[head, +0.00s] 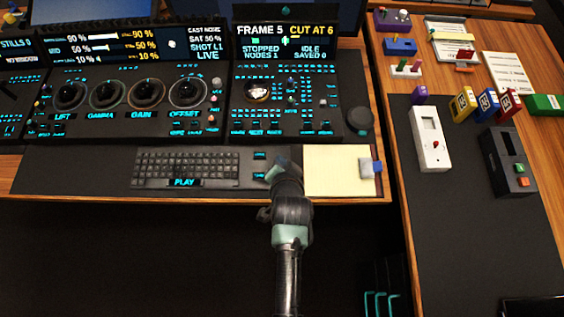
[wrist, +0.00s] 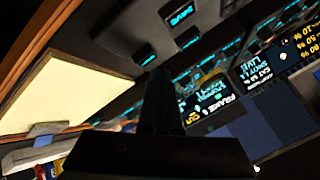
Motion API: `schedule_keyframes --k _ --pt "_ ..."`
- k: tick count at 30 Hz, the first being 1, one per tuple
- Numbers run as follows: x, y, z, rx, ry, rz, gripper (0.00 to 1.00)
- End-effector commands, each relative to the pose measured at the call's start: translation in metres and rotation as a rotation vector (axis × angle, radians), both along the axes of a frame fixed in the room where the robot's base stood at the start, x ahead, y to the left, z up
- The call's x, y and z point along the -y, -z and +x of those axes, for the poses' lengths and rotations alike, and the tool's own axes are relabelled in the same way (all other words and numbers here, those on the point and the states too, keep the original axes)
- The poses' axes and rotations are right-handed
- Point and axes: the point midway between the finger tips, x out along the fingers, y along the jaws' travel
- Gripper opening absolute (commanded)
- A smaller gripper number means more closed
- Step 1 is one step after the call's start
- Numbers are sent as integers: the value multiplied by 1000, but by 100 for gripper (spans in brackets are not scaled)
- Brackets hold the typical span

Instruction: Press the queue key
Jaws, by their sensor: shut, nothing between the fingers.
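My gripper (head: 279,165) is over the front desk, between the keyboard and the cream pad, beside two small cyan-lettered keys. Its fingers (wrist: 160,80) are shut and empty in the wrist view. The upper small key (head: 259,155) is clear of the gripper; the lower small key (head: 258,175) is close to its left side. The wrist view shows dark keys (wrist: 145,54) near the fingertips. I cannot read which one is the queue key, nor tell whether the fingers touch any. The display (head: 287,42) reads "FRAME 5", "CUT AT 6", "STOPPED", "NODES 1", "IDLE", "SAVED 0".
The keyboard (head: 185,167) with a "PLAY" key lies left of my gripper. The cream pad (head: 335,172) with a grey-blue block (head: 369,168) lies right. The trackball (head: 258,91) and its panel are behind. A side desk (head: 460,230) holds a white device (head: 430,138) and several small boxes.

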Motion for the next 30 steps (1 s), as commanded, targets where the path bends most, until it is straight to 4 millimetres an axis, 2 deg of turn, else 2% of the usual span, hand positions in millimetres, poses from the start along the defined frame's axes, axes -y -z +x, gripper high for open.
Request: schedule_keyframes --k 19,30 --pt "0 0 0 0 0 0 0" --pt "0 9 0 0 0 0 0"
